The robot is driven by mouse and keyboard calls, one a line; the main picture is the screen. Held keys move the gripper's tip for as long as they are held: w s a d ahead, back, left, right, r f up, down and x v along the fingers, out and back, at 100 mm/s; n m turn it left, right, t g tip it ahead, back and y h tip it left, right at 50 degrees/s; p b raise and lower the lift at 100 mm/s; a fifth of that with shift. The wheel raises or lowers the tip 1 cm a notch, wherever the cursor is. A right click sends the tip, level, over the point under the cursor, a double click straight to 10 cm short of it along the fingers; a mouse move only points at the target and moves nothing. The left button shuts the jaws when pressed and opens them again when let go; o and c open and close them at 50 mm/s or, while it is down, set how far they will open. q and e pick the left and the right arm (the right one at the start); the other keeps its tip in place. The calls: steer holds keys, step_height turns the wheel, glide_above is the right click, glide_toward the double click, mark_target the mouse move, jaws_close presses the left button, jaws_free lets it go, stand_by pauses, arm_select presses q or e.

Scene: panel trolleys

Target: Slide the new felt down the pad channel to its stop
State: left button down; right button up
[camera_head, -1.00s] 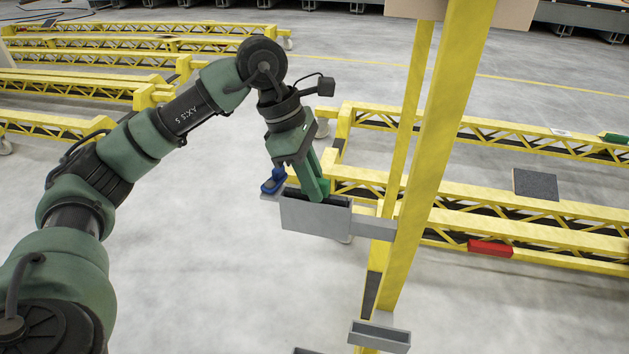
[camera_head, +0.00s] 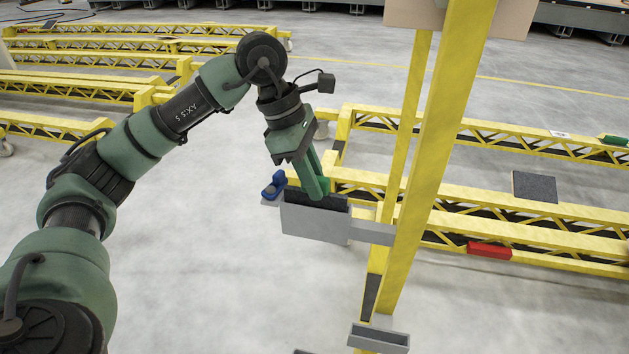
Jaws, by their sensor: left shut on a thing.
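The pad channel (camera_head: 315,222) is a grey open-topped box on a bracket at the left of the yellow post. A dark felt (camera_head: 330,201) stands in it, with only its top edge showing above the rim. My left gripper (camera_head: 318,190) points down from above and is shut on this felt; its fingertips are at the channel's mouth. The channel's front wall hides the felt's lower part and the stop. My right gripper is not in view.
A blue clip-like part (camera_head: 273,187) sits at the channel's left end. The yellow post (camera_head: 430,170) rises close on the right. A smaller grey holder (camera_head: 379,338) is lower on it.

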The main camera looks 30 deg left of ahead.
arm_select(q)
steer(key=shift+r+p, duration=2.3)
steer(key=shift+r, duration=1.15)
steer(key=shift+d, duration=0.1)
steer(key=shift+f+b, duration=4)
steer(key=shift+f, duration=0.65)
steer(key=shift+r, duration=0.1)
